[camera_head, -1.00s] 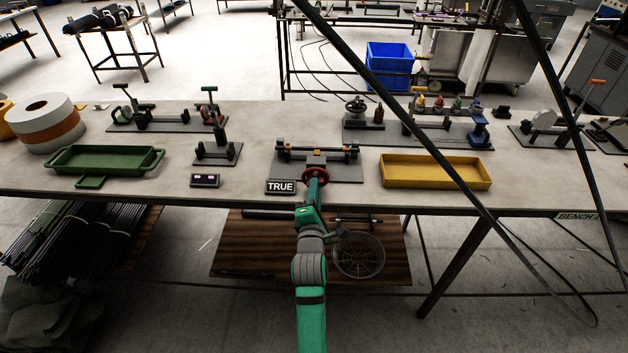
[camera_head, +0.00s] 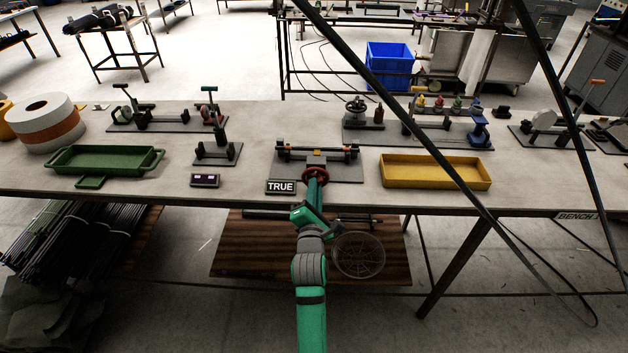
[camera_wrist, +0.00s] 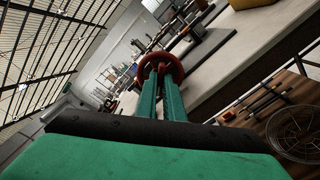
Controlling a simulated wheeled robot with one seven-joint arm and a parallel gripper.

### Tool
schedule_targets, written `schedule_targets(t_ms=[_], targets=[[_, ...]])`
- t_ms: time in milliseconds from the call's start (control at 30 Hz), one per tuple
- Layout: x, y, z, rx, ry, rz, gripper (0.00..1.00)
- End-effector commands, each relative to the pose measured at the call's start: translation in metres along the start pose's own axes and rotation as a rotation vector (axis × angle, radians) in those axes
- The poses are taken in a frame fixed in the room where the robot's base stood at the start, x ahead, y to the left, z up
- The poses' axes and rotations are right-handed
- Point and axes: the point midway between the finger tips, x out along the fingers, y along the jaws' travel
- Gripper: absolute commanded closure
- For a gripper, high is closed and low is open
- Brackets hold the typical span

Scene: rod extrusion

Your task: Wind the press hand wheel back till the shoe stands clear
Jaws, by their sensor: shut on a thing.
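The press (camera_head: 335,166) sits on its dark base plate near the front edge of the bench, with a rod across its supports. Its red hand wheel (camera_head: 316,173) faces the front, behind a sign reading TRUE. My gripper (camera_head: 315,179) is shut on the wheel's rim. In the wrist view the red wheel (camera_wrist: 160,70) stands at the tips of my two green fingers (camera_wrist: 162,88). The shoe is too small and too hidden behind the wheel and press block to tell whether it touches the rod.
The TRUE sign (camera_head: 280,187) stands just left of the wheel. A small display (camera_head: 205,180) and a green tray (camera_head: 62,161) are further left. A yellow tray (camera_head: 435,183) is to the right. Dark slanting bars (camera_head: 440,150) cross the right side of the view.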

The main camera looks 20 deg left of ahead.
Motion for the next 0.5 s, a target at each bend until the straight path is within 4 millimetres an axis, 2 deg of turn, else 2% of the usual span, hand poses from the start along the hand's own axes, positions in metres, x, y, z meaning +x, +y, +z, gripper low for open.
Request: schedule_targets(t_ms=[100,400,500], targets=[[0.0,0.0,-0.0001,-0.066,0.0,0.0,1.0],[0.0,0.0,-0.0002,-0.083,0.0,0.0,1.0],[0.0,0.0001,-0.0003,-0.14,0.0,0.0,1.0]])
